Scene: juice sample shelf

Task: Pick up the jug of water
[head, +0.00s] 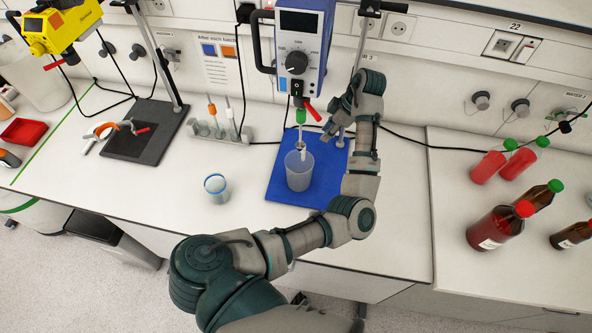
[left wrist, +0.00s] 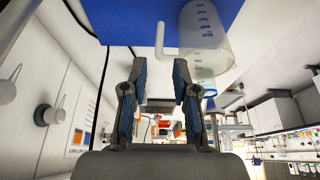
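A clear graduated jug (head: 299,172) stands upright on a blue board in the middle of the bench in the head view. A stirrer shaft from the mixer above reaches down to it. The water level inside is hard to make out. In the left wrist view the jug (left wrist: 207,35) is at the top right, with scale marks and a pale bent bar beside it, perhaps its handle. My left gripper (head: 343,118) is above and to the right of the jug, apart from it. In the left wrist view the gripper (left wrist: 159,78) is open, with nothing between its fingers. My right gripper is not visible.
The blue overhead mixer (head: 303,45) hangs above the blue board (head: 283,188). A small blue-rimmed beaker (head: 216,189) stands to the left. A black stand base (head: 143,133) is farther left. Bottles (head: 501,227) stand on the right bench. The bench front between is clear.

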